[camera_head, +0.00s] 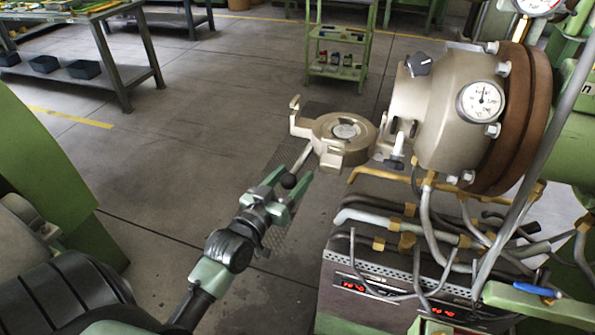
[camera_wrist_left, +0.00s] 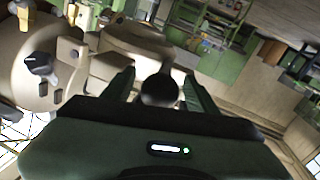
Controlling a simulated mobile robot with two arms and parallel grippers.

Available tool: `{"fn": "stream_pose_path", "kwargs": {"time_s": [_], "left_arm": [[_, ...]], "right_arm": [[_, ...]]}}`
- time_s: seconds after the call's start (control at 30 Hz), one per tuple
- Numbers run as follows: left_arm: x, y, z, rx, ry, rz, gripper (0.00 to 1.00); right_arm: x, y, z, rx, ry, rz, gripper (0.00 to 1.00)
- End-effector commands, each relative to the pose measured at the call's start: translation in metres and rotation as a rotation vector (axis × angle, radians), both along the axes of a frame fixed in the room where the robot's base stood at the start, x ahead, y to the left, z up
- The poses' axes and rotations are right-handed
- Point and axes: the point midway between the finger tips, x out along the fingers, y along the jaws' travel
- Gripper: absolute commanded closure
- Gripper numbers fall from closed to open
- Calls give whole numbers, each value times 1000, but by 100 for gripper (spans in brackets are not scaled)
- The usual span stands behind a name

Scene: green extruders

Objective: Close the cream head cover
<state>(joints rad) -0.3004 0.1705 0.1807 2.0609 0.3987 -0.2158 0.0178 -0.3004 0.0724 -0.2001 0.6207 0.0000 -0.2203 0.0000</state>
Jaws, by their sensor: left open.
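The cream head cover (camera_head: 329,152) stands swung open to the left of the cream extruder head (camera_head: 432,103), joined to it by a hinge on its right side. A light rod handle (camera_head: 302,158) reaches from the cover toward me and ends in a black ball knob (camera_head: 289,181). My left gripper (camera_head: 288,178) is open, with its two green fingers on either side of the knob. In the left wrist view, the knob (camera_wrist_left: 160,89) shows between the spread fingers, with the cover (camera_wrist_left: 140,45) beyond. Whether a finger touches the knob cannot be told. My right gripper is out of view.
Pipes and hoses (camera_head: 440,235) run below the head, above a control box with red displays (camera_head: 354,286). A green shelf cart (camera_head: 340,50) stands behind the cover, and a workbench (camera_head: 95,35) at the far left. The floor left of the cover is clear.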

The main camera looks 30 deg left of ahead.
Motion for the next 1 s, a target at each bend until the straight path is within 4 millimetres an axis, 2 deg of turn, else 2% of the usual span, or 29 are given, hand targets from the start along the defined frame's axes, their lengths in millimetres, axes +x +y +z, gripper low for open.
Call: {"fn": "stream_pose_path", "kwargs": {"time_s": [0.1,0.2,0.47,0.57,0.6,0.7,1.0], "left_arm": [[14,0,0,-1,0,0,41],[19,0,0,-1,1,0,41],[20,0,-1,0,2,0,41],[20,0,-1,0,1,0,64],[20,0,-1,0,1,0,75],[20,1,-1,0,1,0,100],[22,1,1,5,2,0,100]], "right_arm": [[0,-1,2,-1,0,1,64],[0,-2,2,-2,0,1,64],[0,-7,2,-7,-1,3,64],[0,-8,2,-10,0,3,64],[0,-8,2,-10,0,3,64],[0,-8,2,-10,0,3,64],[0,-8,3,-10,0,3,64]]}}
